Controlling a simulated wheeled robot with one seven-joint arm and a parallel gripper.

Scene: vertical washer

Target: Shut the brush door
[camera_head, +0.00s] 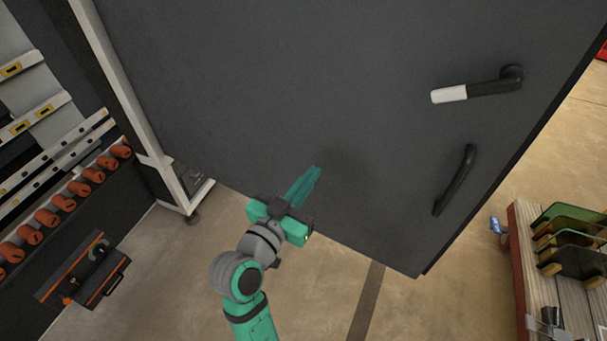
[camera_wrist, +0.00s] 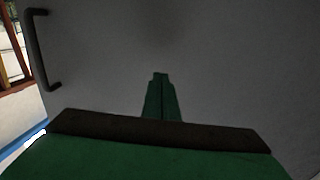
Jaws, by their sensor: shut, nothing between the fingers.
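The brush door (camera_head: 290,90) is a large dark grey panel that fills the middle of the head view and stands out at an angle over the floor. It carries a lever handle (camera_head: 478,88) with a white grip end and a black curved pull handle (camera_head: 455,180) near its right edge. My gripper (camera_head: 316,172) is shut and empty, with its green fingers pointing at the lower part of the door. In the wrist view the fingers (camera_wrist: 160,78) face the door's grey surface (camera_wrist: 230,60). I cannot tell whether they touch it. The pull handle (camera_wrist: 40,50) shows at the upper left there.
A light metal frame post (camera_head: 125,85) with a foot stands left of the door. A rack with orange-ended items (camera_head: 65,200) and a toolbox (camera_head: 88,270) are at the left. A wooden bench (camera_head: 540,270) with green-topped holders is at the lower right. Bare floor lies below the door.

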